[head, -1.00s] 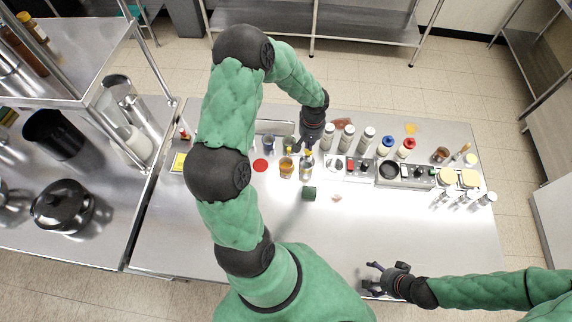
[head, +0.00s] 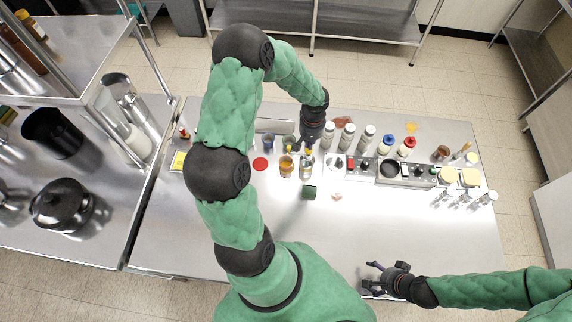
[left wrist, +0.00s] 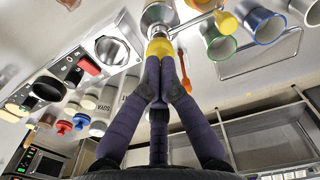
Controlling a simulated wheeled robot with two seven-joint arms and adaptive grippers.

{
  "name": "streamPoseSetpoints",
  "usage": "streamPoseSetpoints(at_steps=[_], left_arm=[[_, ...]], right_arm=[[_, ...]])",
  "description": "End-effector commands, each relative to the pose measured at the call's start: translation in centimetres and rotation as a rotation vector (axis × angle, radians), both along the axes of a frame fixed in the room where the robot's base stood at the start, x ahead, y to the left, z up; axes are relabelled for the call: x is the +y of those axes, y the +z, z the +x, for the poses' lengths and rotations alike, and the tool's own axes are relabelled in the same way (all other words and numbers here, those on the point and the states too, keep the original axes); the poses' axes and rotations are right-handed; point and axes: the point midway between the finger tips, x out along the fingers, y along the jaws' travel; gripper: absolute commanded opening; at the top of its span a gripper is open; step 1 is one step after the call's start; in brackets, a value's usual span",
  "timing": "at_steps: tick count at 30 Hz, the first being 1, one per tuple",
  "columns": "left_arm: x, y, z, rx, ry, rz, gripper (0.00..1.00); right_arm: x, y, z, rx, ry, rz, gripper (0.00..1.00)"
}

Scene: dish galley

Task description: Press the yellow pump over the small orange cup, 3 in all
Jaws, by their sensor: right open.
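The yellow pump (left wrist: 160,46) sits on top of a bottle (left wrist: 157,14) in the left wrist view; the bottle (head: 307,168) stands on the counter in the head view. The small orange cup (head: 286,166) stands just left of the bottle and shows in the left wrist view (left wrist: 226,22) to the right of the pump. My left gripper (left wrist: 160,62) has its fingertips together, right at the pump head and partly covering it; I cannot tell whether they touch it. My right gripper (head: 373,276) is open and empty near the counter's front edge.
A dark green block (head: 309,193) lies in front of the bottle. A red disc (head: 260,164) lies left of the cup. The front counter is mostly clear.

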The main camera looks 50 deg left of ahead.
Motion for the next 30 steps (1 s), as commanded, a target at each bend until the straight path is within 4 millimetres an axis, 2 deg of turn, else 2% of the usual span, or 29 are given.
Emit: streamPoseSetpoints(at_steps=[27, 30], left_arm=[[0.0, -2.9, 0.0, 0.001, 0.0, -0.001, 0.0], [-0.1, -2.7, -0.1, 0.002, 0.0, -0.001, 0.0]], right_arm=[[0.0, -2.9, 0.0, 0.0, 0.0, 0.0, 0.77], [0.0, -2.7, 0.0, 0.0, 0.0, 0.0, 0.77]])
